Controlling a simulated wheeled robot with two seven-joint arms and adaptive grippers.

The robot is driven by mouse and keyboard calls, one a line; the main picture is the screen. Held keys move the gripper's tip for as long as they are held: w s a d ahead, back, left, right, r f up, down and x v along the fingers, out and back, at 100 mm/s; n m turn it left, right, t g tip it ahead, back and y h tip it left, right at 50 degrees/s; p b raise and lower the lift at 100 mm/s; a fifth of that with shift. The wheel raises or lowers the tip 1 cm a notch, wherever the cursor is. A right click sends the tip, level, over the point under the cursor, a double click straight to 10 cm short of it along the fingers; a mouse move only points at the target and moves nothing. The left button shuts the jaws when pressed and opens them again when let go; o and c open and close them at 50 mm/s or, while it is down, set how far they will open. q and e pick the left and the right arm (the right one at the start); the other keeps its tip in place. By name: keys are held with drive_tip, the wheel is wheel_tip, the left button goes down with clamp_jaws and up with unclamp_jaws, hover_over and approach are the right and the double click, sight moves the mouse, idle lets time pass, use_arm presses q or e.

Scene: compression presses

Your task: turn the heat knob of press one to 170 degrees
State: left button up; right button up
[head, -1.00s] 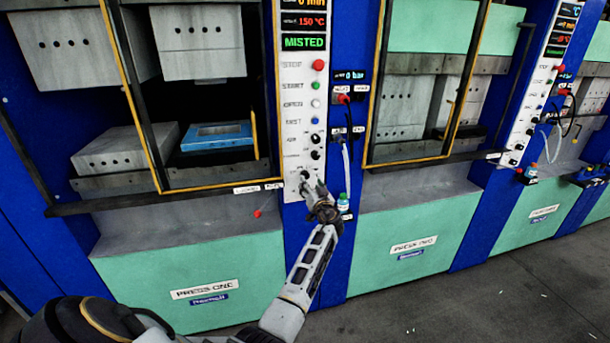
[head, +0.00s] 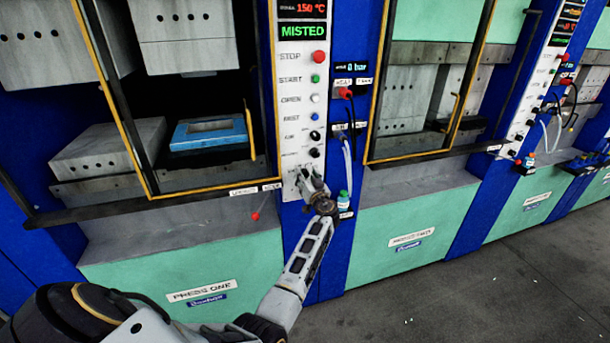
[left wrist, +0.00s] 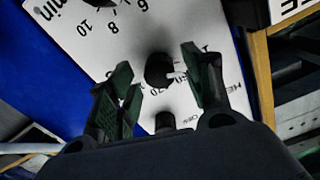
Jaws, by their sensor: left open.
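The control panel (head: 303,110) of press one is white, with a column of buttons and black knobs. Its display (head: 303,9) reads 150 °C. My left gripper (head: 304,180) is at the lower part of this panel and covers some of it. In the left wrist view my left gripper (left wrist: 158,62) is open, one green-padded finger on each side of a black knob (left wrist: 160,71) with a white pointer. Part of a label starting "HE" and printed numbers show beside this knob. I cannot tell whether the fingers touch it. My right gripper is not in view.
Another dark knob (left wrist: 100,4) is at the top of the left wrist view, near numbers and "min". A small bottle (head: 343,201) stands right of the gripper. Press one's yellow-edged frame (head: 118,110) is left of the panel.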

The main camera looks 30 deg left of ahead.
use_arm(q)
drive_tip(key=shift+d, duration=0.1)
drive_tip(key=shift+c, duration=0.2)
drive_tip(key=c, duration=1)
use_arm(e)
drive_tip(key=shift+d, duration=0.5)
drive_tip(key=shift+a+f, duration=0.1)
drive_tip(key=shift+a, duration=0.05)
